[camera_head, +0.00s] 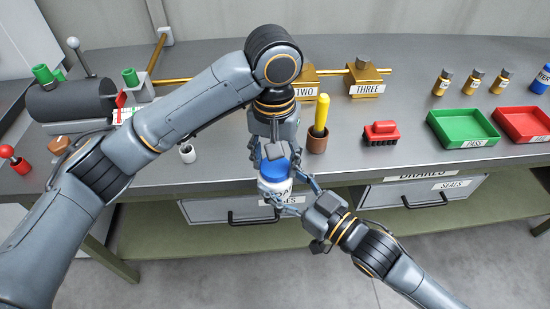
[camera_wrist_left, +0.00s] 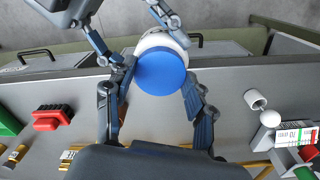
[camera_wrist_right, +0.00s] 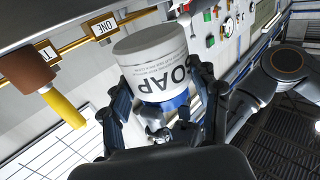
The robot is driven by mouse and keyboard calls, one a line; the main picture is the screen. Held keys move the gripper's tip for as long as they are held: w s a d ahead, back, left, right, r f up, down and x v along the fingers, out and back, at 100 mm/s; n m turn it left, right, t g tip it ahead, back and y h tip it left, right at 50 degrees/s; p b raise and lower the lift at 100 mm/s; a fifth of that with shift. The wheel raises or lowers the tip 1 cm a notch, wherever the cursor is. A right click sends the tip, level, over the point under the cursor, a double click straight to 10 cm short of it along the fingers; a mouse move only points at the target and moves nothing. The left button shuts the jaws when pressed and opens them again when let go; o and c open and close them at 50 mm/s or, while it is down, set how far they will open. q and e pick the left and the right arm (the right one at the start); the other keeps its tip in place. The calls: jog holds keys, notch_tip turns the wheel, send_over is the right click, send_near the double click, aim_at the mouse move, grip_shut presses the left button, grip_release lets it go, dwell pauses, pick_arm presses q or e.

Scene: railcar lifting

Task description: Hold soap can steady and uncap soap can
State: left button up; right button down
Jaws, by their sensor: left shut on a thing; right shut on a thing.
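The soap can (camera_head: 272,189) has a white body and a blue cap (camera_head: 275,172), held in the air in front of the bench edge. My left gripper (camera_head: 273,163) comes down from above and is shut on the blue cap. In the left wrist view the round cap (camera_wrist_left: 160,72) lies between its fingers, with the white body behind it. My right gripper (camera_head: 291,190) reaches in from the lower right and is shut on the white body. In the right wrist view the can (camera_wrist_right: 158,62) appears upside down, its lettering inverted. The cap sits on the can.
The bench (camera_head: 220,170) behind carries a brown cup with a yellow handle (camera_head: 320,115), a red brush (camera_head: 381,132), a green tray (camera_head: 462,140), a red tray (camera_head: 522,137) and a small white cup (camera_head: 187,154). Drawers (camera_head: 410,194) lie below the bench edge.

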pick_arm(q)
jog(key=shift+w+r, duration=0.1)
jog(key=shift+r, duration=0.05)
jog(key=shift+r, duration=0.95)
jog(key=shift+r, duration=0.1)
